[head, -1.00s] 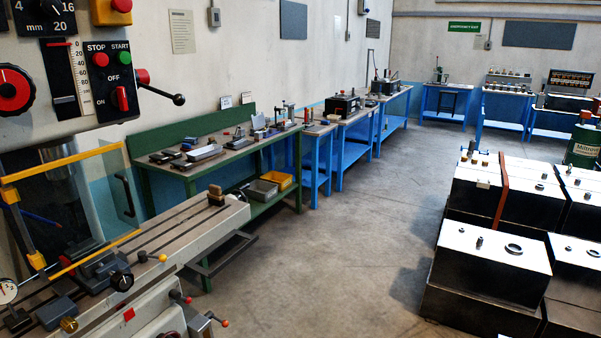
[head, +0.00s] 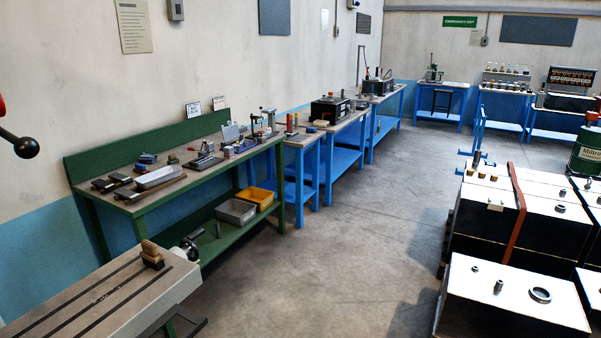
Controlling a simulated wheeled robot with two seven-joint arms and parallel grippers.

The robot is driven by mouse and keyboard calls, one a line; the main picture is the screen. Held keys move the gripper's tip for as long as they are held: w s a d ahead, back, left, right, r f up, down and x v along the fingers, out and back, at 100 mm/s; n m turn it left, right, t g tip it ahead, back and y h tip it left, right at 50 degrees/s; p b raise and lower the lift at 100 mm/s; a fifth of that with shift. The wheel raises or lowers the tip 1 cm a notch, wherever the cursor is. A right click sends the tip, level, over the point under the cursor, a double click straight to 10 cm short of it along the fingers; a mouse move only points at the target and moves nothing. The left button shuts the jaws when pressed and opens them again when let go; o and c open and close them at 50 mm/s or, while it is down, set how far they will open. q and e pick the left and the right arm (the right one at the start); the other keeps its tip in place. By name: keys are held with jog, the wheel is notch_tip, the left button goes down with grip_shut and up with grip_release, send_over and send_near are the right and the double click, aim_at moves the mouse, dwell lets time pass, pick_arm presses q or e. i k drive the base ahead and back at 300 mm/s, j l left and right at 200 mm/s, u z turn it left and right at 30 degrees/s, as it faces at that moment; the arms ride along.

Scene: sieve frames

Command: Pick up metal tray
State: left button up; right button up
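A shallow light-grey metal tray (head: 160,177) lies on the top of the green workbench (head: 185,186), towards its near left end. Dark flat blocks (head: 112,182) lie just left of it, and small tools lie behind and to its right. The tray looks empty, but it is small in view. Neither of my grippers is in the head view.
A slotted machine table (head: 100,300) with a wooden-handled brush (head: 151,254) fills the near left. A grey bin (head: 236,211) and a yellow bin (head: 259,197) sit on the bench's lower shelf. White-topped boxes (head: 515,285) stand at right. The floor (head: 320,270) between is clear.

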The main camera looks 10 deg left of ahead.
aim_at(149, 180)
jog(key=i, duration=1.5)
jog(key=i+u, duration=0.15)
jog(key=i, duration=0.3)
jog(key=i+l+u, duration=0.2)
jog(key=i, duration=0.25)
jog(key=i+l+u, duration=0.15)
jog(key=i, duration=0.3)
jog(key=i+l+u, duration=0.25)
jog(key=i+u, duration=0.15)
jog(key=i+l+u, duration=0.35)
jog(key=i, duration=0.1)
